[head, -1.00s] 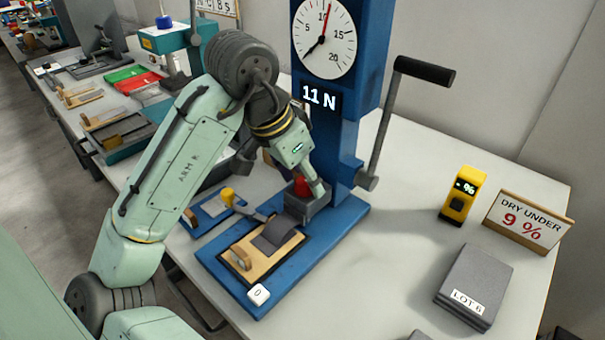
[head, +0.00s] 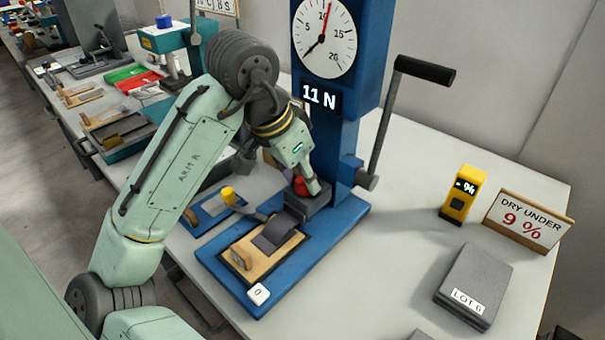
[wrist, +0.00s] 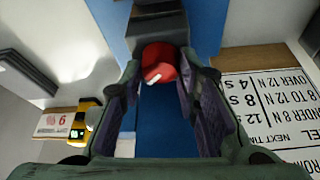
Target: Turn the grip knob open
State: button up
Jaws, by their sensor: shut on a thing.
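The red grip knob (head: 301,186) sits on the dark grey grip block (head: 318,203) of the blue test stand (head: 346,215). In the wrist view the red knob (wrist: 158,62) has a white mark on its face and lies between the fingers. My gripper (head: 309,184) is shut on the knob from above. A dark grey strip (head: 272,237) runs from the grip block down to a wooden sample block on the stand's base. The strip's end inside the grip is hidden.
The crank handle (head: 398,110) rises to the right of the column. A yellow meter (head: 462,194), a sign reading DRY UNDER 9 % (head: 528,220) and a grey LOT 6 stack (head: 473,286) stand on the right.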

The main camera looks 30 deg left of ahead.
jog(key=shift+n, duration=0.4)
jog(key=n+y+p, duration=0.1)
jog(key=n, duration=0.1)
jog(key=shift+r+n+p, duration=0.1)
jog(key=shift+n+p, duration=0.2)
jog(key=shift+p, duration=0.05)
jog(key=n+y+p, duration=0.2)
jog(key=n+p, duration=0.1)
jog(key=n, duration=0.1)
jog(key=shift+d+r+n, duration=0.1)
jog(key=shift+d+n, duration=0.05)
jog(key=shift+n, duration=0.15)
jog(key=n+g+y+p, duration=0.1)
jog(key=n+p, duration=0.1)
jog(key=n, duration=0.1)
jog(key=shift+n+p, duration=0.3)
jog(key=shift+p, duration=0.05)
jog(key=shift+w+f+n+g+y+p, duration=0.15)
jog(key=shift+n+g+y+p, duration=0.35)
jog(key=shift+n+p, duration=0.8)
jog(key=shift+d+f+n+b, duration=0.1)
jog(key=shift+n+b, duration=0.2)
jog(key=shift+n, duration=0.2)
jog(key=o, duration=1.2)
jog(key=shift+c, duration=0.2)
